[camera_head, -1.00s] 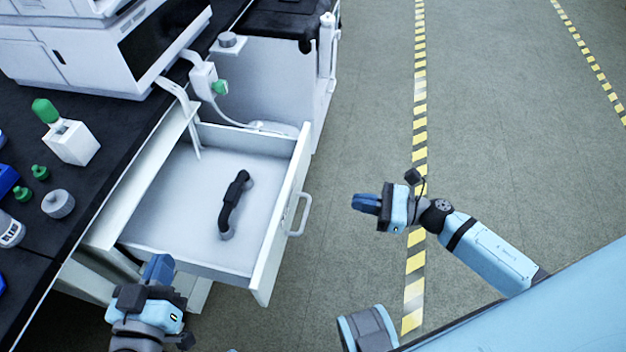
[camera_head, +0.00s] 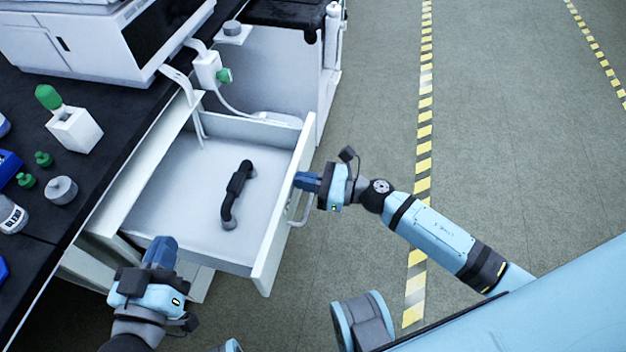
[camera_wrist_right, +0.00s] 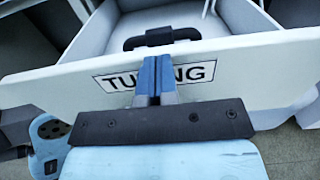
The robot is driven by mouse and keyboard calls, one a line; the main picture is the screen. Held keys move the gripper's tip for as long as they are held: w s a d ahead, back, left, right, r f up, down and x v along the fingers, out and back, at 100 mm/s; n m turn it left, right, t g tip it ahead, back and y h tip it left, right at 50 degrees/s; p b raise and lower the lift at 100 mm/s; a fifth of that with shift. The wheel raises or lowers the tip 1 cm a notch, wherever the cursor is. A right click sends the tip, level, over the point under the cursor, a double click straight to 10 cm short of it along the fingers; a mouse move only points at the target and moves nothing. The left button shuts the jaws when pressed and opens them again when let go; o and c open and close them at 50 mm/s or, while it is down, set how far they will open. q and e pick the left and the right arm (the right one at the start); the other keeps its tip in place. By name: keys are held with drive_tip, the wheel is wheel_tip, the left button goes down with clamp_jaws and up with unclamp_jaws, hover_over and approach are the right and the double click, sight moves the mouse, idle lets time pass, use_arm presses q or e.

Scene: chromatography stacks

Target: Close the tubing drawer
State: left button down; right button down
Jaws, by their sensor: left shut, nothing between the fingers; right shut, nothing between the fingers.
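The white tubing drawer (camera_head: 262,268) stands pulled out from under the black bench, with a black curved tubing piece (camera_head: 236,195) lying inside. Its front panel carries a "TUBING" label (camera_wrist_right: 118,80) in the right wrist view and a white handle (camera_head: 303,212). My right gripper (camera_head: 298,181) is shut and empty, with its blue fingertips at the outer face of the drawer front, over the label; I cannot tell whether they touch. My left gripper (camera_head: 161,249) is shut and empty beside the drawer's near side wall.
The black bench (camera_head: 120,140) at left holds a white instrument (camera_head: 85,45), a white block with a green-topped item (camera_head: 74,130), and several small bottles. A white holder with a cable (camera_head: 208,68) sits behind the drawer. The floor (camera_head: 500,130) at right is clear.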

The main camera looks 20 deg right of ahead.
sight(160, 150)
drive_tip(key=shift+a, duration=0.1)
